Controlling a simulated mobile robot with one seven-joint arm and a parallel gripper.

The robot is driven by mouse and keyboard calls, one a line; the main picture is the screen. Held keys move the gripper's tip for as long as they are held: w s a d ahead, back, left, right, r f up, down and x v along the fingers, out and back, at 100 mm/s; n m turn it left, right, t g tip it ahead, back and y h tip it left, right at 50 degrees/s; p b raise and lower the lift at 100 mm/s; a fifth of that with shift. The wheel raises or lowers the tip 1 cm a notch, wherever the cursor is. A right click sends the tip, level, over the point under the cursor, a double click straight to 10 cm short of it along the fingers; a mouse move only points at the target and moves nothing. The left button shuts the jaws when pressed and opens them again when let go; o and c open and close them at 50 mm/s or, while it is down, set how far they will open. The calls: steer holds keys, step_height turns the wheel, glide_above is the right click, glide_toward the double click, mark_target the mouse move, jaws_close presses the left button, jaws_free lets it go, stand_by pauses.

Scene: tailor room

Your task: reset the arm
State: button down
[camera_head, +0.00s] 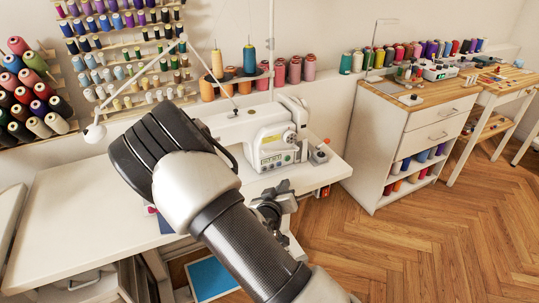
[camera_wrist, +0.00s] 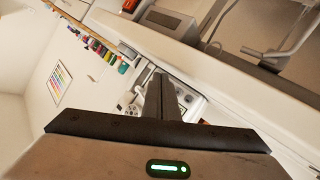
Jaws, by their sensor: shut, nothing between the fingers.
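My gripper (camera_wrist: 162,98) is shut and empty in the wrist view, its dark fingers together in the middle. In the head view my arm reaches up from the lower right, bends at a dark elbow, and hides part of the table and sewing machine. A dark part of my arm's end (camera_head: 274,204) shows beside the table's right front edge, but its fingers are not clear there. The white sewing machine (camera_head: 274,143) stands just behind my arm on the white table (camera_head: 62,221).
Thread spools (camera_head: 35,95) hang on wall racks at the left. A slim lamp arm (camera_head: 141,72) crosses above the table. A white cabinet (camera_head: 398,127) with a wooden top stands at the right. The wooden floor (camera_head: 410,245) at the lower right is clear.

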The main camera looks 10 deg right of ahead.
steer(key=shift+s+a+r+m+g+y, duration=0.1)
steer(key=shift+a+r+m+g+y, duration=0.25)
steer(key=shift+m+g, duration=0.3)
steer(key=s+a+r+g+y, duration=0.2)
steer(key=s+a+r+y, duration=0.15)
steer(key=r, duration=0.35)
steer(key=s+a+r+g+y, duration=0.2)
steer(key=s+r+y, duration=0.1)
steer(key=s+r, duration=0.3)
steer(key=s+d+r+g, duration=0.1)
steer(key=s+d+r, duration=0.2)
steer(key=s+r, duration=0.5)
steer(key=s+d+r+g, duration=0.1)
steer(key=s+d+r, duration=0.3)
steer(key=s, duration=0.8)
step_height(320, 180, up, 21)
steer(key=h+p, duration=0.1)
steer(key=p, duration=1.9)
steer(key=shift+s+a+n, duration=0.3)
steer(key=shift+s+n, duration=0.15)
